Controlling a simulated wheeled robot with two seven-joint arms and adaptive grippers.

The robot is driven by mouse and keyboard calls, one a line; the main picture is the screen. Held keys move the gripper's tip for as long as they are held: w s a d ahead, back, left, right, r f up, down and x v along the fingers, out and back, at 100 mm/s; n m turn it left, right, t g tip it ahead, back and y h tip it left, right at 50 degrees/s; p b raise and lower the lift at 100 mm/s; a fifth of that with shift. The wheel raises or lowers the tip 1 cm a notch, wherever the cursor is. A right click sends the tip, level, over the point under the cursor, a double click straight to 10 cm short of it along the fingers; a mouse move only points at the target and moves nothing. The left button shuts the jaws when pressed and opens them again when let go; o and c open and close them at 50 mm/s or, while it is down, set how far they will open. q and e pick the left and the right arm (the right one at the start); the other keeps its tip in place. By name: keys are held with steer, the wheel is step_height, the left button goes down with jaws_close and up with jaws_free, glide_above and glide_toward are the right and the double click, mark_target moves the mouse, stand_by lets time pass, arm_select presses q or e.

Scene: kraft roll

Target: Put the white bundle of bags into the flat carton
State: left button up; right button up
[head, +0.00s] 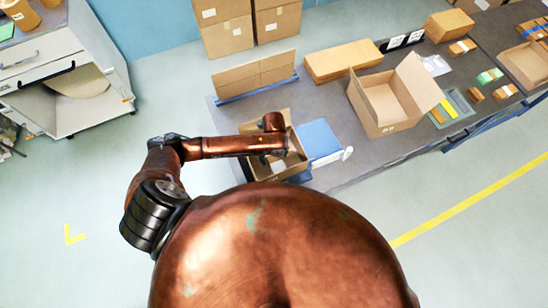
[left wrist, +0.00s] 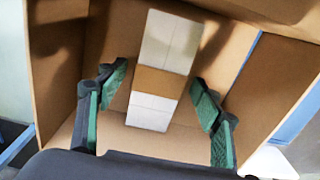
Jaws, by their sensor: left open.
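The white bundle of bags (left wrist: 158,82), wrapped by a brown paper band, lies inside a low open carton (left wrist: 265,85). In the head view the carton (head: 255,170) sits at the left end of the bench, and only a small pale patch of the bundle (head: 278,166) shows in it. My left gripper (left wrist: 158,115) is open above the carton, its green-padded fingers on either side of the bundle with visible gaps. In the head view my left arm partly covers the carton and the gripper (head: 284,153). My right gripper is not in view.
A blue flat item (head: 319,139) lies right of the carton. A larger open carton (head: 385,105) stands farther right. Behind are an upright cardboard piece (head: 254,76) and a stack of flat cardboard (head: 343,61). Some grey bench (head: 325,103) between them is clear.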

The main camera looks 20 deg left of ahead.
mark_target(274, 158)
arm_select(q)
step_height(274, 158, up, 11)
stand_by(0.3)
steer(key=shift+f, duration=0.1)
stand_by(0.4)
